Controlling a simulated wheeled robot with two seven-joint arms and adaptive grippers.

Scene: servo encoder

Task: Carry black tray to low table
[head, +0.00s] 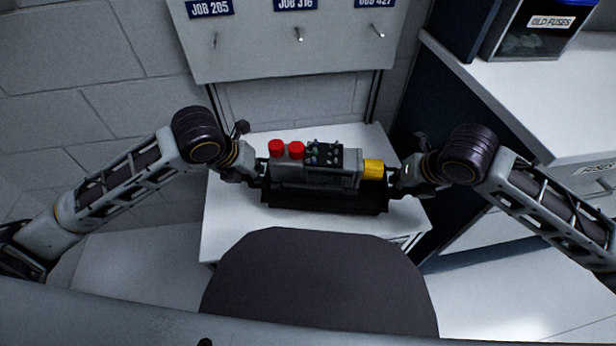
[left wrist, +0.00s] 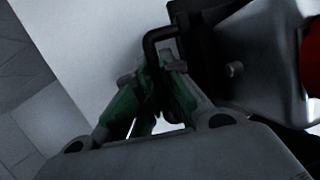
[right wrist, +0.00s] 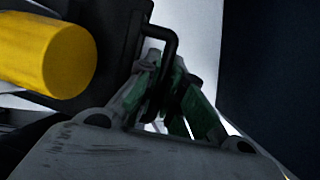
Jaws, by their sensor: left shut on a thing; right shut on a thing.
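The black tray (head: 325,203) is level over the low white table (head: 225,220); I cannot tell whether it touches the top. It carries a grey servo unit (head: 315,176) with two red caps, a yellow end and a dark connector block. My left gripper (head: 259,174) is shut on the tray's left handle, a black bar that shows in the left wrist view (left wrist: 160,36). My right gripper (head: 392,178) is shut on the right handle, which shows in the right wrist view (right wrist: 165,35). The yellow end (right wrist: 65,60) is beside that handle.
A board with job labels and hooks (head: 290,40) stands behind the table. A white counter (head: 520,90) with a bin marked old fuses (head: 535,35) is at the right. A dark rounded surface (head: 320,285) is in front. The table's left front is bare.

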